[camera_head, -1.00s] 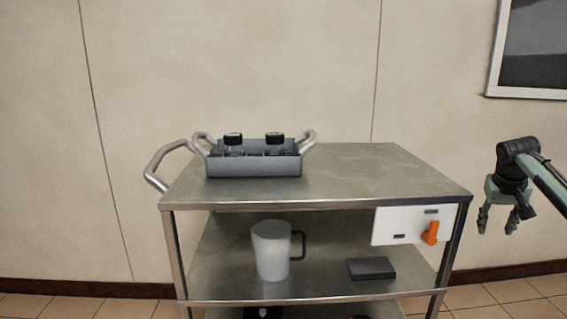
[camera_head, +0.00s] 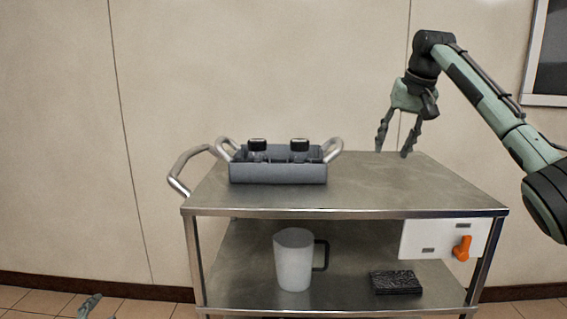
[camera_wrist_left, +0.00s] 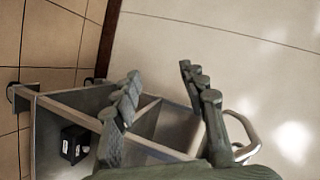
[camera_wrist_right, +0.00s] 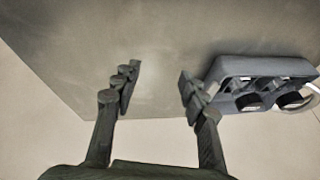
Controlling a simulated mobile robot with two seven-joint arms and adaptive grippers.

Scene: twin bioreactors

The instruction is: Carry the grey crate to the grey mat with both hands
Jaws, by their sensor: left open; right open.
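The grey crate (camera_head: 278,174) sits on the top shelf of a steel cart, left of its middle. It has a curved pale handle at each end and holds dark-capped bottles. My right gripper (camera_head: 394,153) is open and empty, pointing down, apart from the crate and to its right. The crate also shows in the right wrist view (camera_wrist_right: 262,66), beside the open fingers (camera_wrist_right: 159,76). A tip of my left gripper (camera_head: 90,305) shows at the lower left of the head view; its open, empty fingers (camera_wrist_left: 157,78) fill the left wrist view. I see no grey mat.
The steel cart (camera_head: 420,185) has a side handle (camera_head: 182,170) at left; the top right is clear. Its middle shelf holds a whitish mug (camera_head: 293,262) and a dark block (camera_head: 395,283). A white panel with an orange knob (camera_head: 462,248) hangs at front right. A wall stands behind.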

